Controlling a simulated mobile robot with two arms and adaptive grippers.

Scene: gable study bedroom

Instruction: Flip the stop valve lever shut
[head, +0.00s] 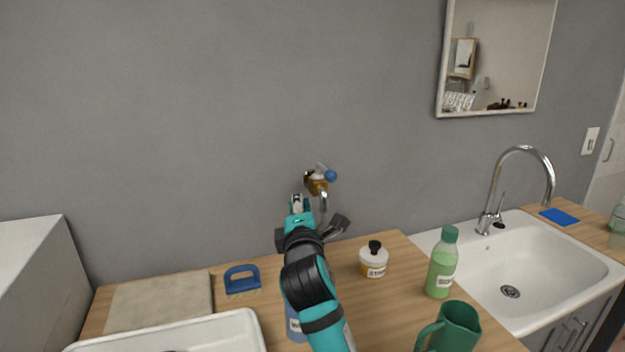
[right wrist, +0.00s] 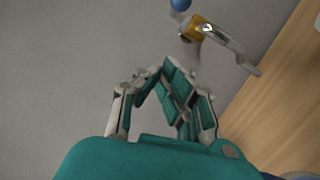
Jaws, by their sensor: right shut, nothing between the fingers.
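The stop valve (head: 316,185) is a brass body on the grey wall with a curved chrome spout below it. Its lever ends in a blue ball knob (head: 330,175), which sits to the right of the brass body in the head view. In the right wrist view the brass valve (right wrist: 196,29) is at the top, with the blue knob (right wrist: 180,4) cut by the top edge. My right gripper (head: 297,203) is shut and empty, just below and left of the valve. Its closed fingers (right wrist: 160,72) appear apart from the lever. My left gripper is out of view.
The wooden counter below holds a blue-handled brush (head: 242,279), a labelled jar (head: 373,262), a green bottle (head: 442,265) and a green jug (head: 455,330). A white sink (head: 560,262) with a tall tap is at right. The wall around the valve is clear.

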